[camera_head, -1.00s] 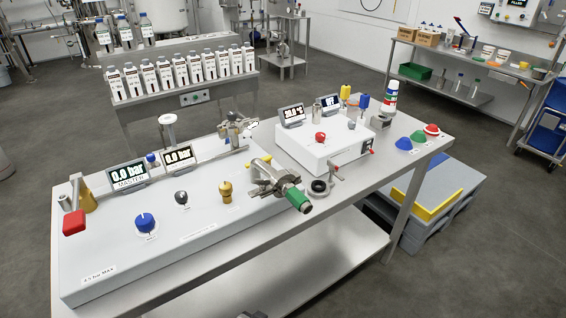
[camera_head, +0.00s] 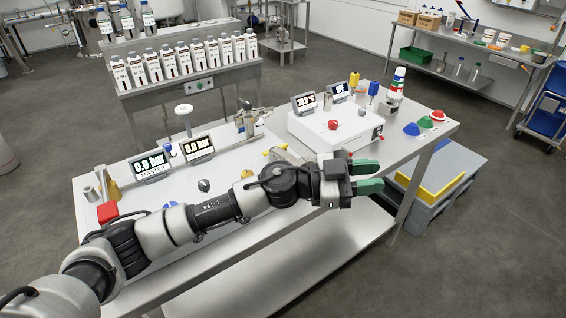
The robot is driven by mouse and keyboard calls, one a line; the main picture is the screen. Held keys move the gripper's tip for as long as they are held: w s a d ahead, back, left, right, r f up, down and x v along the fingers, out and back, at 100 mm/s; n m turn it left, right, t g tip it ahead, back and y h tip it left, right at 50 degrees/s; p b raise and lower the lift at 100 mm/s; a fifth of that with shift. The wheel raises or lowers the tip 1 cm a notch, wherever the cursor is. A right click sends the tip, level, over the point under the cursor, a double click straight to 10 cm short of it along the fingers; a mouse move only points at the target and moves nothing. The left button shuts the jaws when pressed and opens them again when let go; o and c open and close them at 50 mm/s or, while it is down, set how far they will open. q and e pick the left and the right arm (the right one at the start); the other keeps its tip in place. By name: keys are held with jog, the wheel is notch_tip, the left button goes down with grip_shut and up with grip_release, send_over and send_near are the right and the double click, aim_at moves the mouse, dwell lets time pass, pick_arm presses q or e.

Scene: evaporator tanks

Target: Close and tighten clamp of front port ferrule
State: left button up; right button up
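My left arm reaches in from the left across the grey control box (camera_head: 120,200). My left gripper (camera_head: 381,177) has two green fingers spread apart with nothing between them. It is over the front edge of the steel table, to the right of the box. The front port with its ferrule and clamp is hidden behind my wrist and gripper. Only some metal fittings (camera_head: 292,156) show just behind the wrist, so I cannot tell the clamp's state. My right gripper is not in view.
A white instrument box (camera_head: 345,138) with a red knob (camera_head: 333,125) stands behind the gripper. Blue, green and red cones sit at the table's right end (camera_head: 446,130). Two displays (camera_head: 150,164) reading 0.0 bar stand on the control box. The floor in front is clear.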

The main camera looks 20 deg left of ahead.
pick_arm(q)
jog(key=w+a+r+n+g+y, duration=0.1)
jog(key=w+a+g+y, duration=0.15)
jog(key=a+y, duration=0.65)
jog(key=w+a+r+n+g+y, duration=0.15)
jog(key=w+a+y, duration=0.35)
jog(key=a, duration=0.9)
jog(key=shift+g+y, duration=0.3)
jog(key=shift+g, duration=0.1)
jog(key=p+x, duration=0.1)
jog(key=x, duration=0.5)
jog(key=s+p+x, duration=0.1)
jog(key=x, duration=0.2)
jog(key=shift+s+d+f+p, duration=0.1)
jog(key=shift+d+f+p, duration=0.15)
jog(key=shift+d+p, duration=0.15)
jog(key=shift+d+f, duration=0.2)
jog(key=shift+f, duration=0.3)
grip_shut()
